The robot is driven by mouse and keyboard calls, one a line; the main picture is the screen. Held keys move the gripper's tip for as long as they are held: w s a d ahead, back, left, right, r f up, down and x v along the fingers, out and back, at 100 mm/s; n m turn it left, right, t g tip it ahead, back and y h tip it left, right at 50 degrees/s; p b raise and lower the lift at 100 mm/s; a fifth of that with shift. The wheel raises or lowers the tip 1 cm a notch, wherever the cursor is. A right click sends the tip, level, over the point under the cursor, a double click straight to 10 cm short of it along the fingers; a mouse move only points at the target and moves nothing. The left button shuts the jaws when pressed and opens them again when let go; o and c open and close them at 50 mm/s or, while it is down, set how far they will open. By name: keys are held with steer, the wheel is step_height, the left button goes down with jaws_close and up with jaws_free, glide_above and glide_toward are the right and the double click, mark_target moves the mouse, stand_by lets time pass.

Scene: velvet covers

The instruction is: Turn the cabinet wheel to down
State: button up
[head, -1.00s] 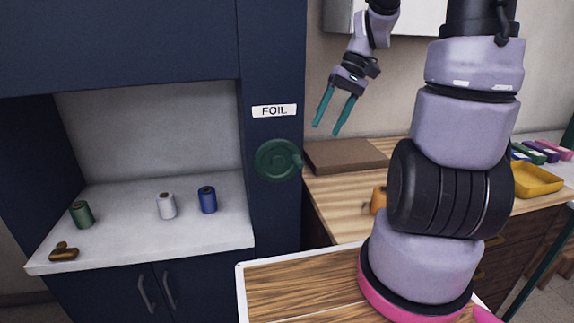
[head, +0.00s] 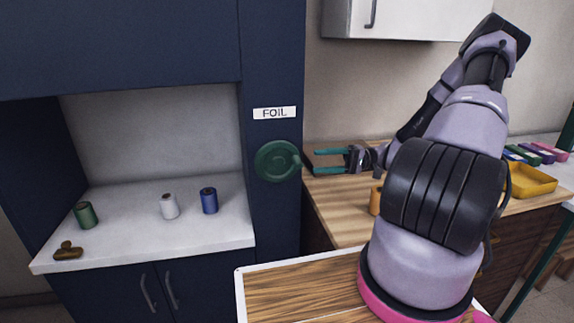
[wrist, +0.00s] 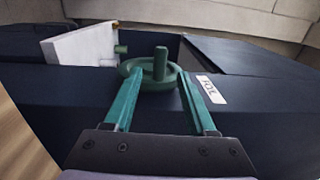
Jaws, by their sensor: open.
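The cabinet wheel (head: 277,160) is a round green handwheel on the dark blue cabinet post, below a white FOIL label (head: 274,113). Its knob sticks out at the wheel's right side in the head view. My gripper (head: 314,161) is open and empty, just right of the wheel, with its teal fingers pointing left at it. In the wrist view the wheel (wrist: 140,82) with its upright knob (wrist: 160,64) lies ahead, between the two fingers (wrist: 152,88). The fingers look close to the wheel; I cannot tell whether they touch it.
A white counter (head: 140,245) in the cabinet niche holds a green spool (head: 86,214), a white spool (head: 169,206), a blue spool (head: 209,200) and a brown object (head: 68,251). A wooden worktop (head: 340,205) with a yellow tray (head: 530,181) is at right.

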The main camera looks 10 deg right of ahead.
mark_target(294, 163)
steer(key=a, duration=1)
steer(key=shift+a+r, duration=0.25)
steer(key=shift+a, duration=0.1)
jaws_close()
stand_by(0.9)
